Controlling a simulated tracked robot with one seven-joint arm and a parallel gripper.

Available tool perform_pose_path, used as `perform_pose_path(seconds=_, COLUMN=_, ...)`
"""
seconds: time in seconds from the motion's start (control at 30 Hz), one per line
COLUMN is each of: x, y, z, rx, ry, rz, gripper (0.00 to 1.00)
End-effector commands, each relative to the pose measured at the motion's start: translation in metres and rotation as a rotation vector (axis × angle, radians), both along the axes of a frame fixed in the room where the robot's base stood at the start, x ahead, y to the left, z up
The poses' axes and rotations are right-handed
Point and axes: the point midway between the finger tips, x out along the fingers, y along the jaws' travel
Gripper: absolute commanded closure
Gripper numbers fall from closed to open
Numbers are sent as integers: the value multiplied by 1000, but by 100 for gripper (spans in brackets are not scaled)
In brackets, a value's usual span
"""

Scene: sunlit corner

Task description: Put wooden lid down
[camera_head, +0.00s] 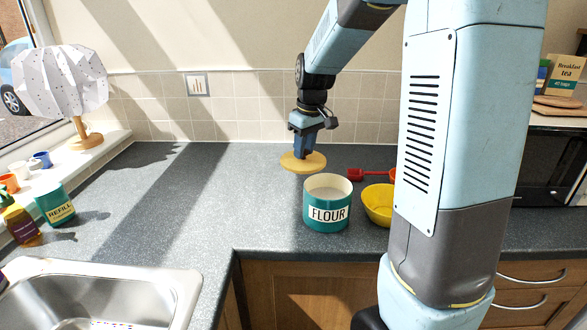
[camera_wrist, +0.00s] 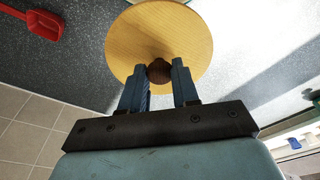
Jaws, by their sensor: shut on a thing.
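The wooden lid (camera_head: 291,163) is a round, pale disc with a darker brown knob (camera_wrist: 159,71) on top. My gripper (camera_head: 313,152) is shut on the knob, with a blue finger on each side of it in the wrist view. In the head view the lid is behind and slightly left of the teal flour tin (camera_head: 317,217). The tin stands open on the counter, its pale inside showing. The lid looks about level; I cannot tell for certain whether it touches the counter.
A yellow bowl (camera_head: 377,204) and a red scoop (camera_head: 367,175) are right of the tin. The grey counter (camera_head: 230,195) is clear to the left. A sink (camera_head: 104,285) is at front left; a lamp (camera_head: 62,84) stands on the sill. The tiled wall (camera_head: 235,105) is behind.

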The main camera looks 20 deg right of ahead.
Motion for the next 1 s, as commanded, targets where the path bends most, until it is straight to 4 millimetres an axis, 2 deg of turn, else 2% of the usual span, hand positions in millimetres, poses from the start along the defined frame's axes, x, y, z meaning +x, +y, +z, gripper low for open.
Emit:
perform_pose_path(seconds=0.3, x=55, y=-2, z=-25, rx=-1, ry=2, rz=-7, gripper=100)
perform_pose_path(seconds=0.5, x=79, y=-1, z=-56, rx=-1, ry=2, rz=-8, gripper=100)
perform_pose_path(seconds=0.7, x=94, y=-1, z=-74, rx=0, ry=1, rz=-7, gripper=100)
perform_pose_path(seconds=0.87, x=98, y=-1, z=-79, rx=0, ry=-1, rz=-7, gripper=100)
perform_pose_path(seconds=1.0, x=102, y=-1, z=-92, rx=0, ry=2, rz=-7, gripper=100)
